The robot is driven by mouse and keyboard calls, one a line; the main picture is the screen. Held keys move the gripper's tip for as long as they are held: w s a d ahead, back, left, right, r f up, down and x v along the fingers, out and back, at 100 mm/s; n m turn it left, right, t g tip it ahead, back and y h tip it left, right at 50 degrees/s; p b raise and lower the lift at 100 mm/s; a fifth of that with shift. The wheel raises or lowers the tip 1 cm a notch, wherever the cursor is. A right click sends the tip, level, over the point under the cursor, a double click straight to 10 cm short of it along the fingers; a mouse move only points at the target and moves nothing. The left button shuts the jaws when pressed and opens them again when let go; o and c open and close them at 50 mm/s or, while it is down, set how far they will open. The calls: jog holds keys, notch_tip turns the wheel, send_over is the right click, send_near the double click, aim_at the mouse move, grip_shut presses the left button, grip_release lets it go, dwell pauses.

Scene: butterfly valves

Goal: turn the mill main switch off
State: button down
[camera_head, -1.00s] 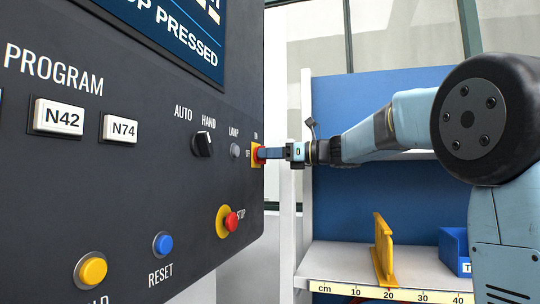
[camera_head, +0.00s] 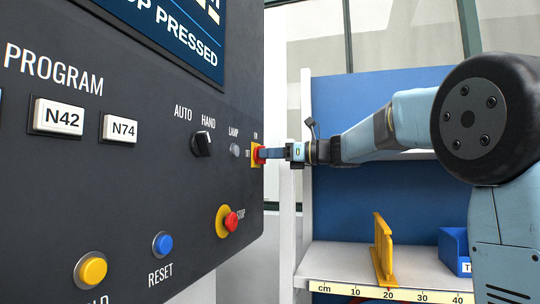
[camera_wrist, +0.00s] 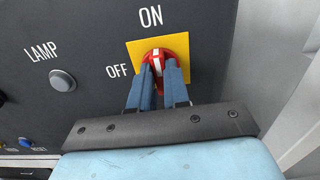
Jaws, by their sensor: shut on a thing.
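The mill main switch is a red knob (camera_wrist: 166,44) on a yellow square plate (camera_wrist: 135,50), with ON printed above and OFF to its left. A white mark on the knob points up, roughly at ON. In the head view the switch (camera_head: 256,155) sits at the right edge of the dark panel, seen edge-on. My gripper (camera_wrist: 162,72) has its two blue fingers on either side of the knob's grip, shut on it. The gripper (camera_head: 264,153) reaches the switch from the right in the head view. The fingers hide the knob's lower part.
The panel (camera_head: 130,190) also carries an AUTO/HAND selector (camera_head: 202,143), a lamp button (camera_head: 235,150), a red stop button (camera_head: 231,221) and a blue reset button (camera_head: 162,244). A shelf (camera_head: 340,255) with a yellow bracket (camera_head: 384,250) and blue bin (camera_head: 454,250) stands to the right.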

jog(key=shift+n, duration=0.3)
jog(key=shift+s+f+n, duration=0.1)
jog(key=shift+f+n, duration=0.05)
jog(key=shift+n, duration=2.7)
jog(key=shift+s+f+n, duration=0.1)
jog(key=shift+n, duration=2.7)
jog(key=shift+f+n, duration=0.15)
jog(key=shift+n, duration=2.7)
jog(key=shift+a+f, duration=0.1)
jog(key=c, duration=1.1)
grip_release()
jog(key=shift+r, duration=0.2)
jog(key=v, duration=1.4)
